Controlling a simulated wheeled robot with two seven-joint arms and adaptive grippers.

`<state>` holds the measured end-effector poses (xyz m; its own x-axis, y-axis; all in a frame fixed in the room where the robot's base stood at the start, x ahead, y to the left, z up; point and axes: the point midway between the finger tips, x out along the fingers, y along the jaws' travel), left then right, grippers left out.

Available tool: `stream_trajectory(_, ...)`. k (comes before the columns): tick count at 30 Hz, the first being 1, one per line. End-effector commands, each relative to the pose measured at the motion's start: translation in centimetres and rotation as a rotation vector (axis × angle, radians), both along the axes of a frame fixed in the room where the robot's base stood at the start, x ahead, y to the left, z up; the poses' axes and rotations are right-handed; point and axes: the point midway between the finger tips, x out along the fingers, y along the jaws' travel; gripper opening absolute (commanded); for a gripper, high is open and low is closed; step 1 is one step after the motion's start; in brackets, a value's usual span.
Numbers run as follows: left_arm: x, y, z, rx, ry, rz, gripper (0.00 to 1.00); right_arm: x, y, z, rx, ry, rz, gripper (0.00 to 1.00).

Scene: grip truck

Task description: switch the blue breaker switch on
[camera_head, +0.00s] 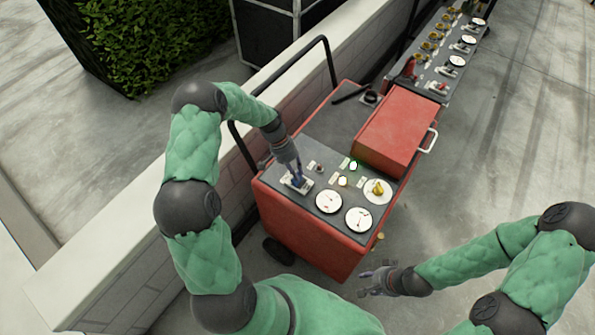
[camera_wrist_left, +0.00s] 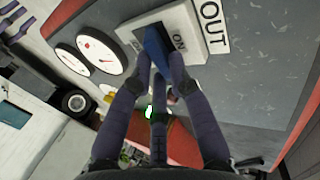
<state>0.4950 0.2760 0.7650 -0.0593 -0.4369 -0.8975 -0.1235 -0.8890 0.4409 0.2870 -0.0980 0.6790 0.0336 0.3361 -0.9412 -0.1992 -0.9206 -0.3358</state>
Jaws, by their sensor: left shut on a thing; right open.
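The blue breaker switch (camera_wrist_left: 156,45) stands on a white plate (camera_wrist_left: 195,28) marked ON, beside an OUT label, in the left wrist view. In the head view the switch (camera_head: 298,180) shows at the left end of the red cart's dark panel. My left gripper (camera_wrist_left: 158,68) has its fingers around the blue switch and is shut on it; it also shows from above in the head view (camera_head: 296,174). The fingers partly hide the lettering on the plate's other side. My right gripper (camera_head: 366,283) is open and empty, to the right of the cart's front.
The red cart (camera_head: 303,238) carries two white dials (camera_head: 329,201), a yellow knob (camera_head: 378,188), small lights and a red box (camera_head: 395,130). A black handrail (camera_head: 330,62) and low wall (camera_head: 110,235) run along its left. Open pavement lies to the right.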

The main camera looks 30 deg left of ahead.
Motion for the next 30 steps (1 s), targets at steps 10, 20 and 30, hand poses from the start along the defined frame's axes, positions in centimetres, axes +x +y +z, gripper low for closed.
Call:
stream_trajectory(10,-0.07,0.2,-0.2,-0.047,0.009,-0.001,0.0,0.0,0.0,-0.16,0.0,0.0,0.0,0.4)
stream_trajectory(20,-0.11,0.19,-0.22,-0.047,0.01,-0.003,0.28,0.0,0.0,-0.15,0.0,0.0,0.0,0.4)
stream_trajectory(30,-0.03,0.21,-0.16,-0.046,0.009,-0.002,0.44,0.01,-0.01,-0.14,0.0,0.0,0.0,0.4)
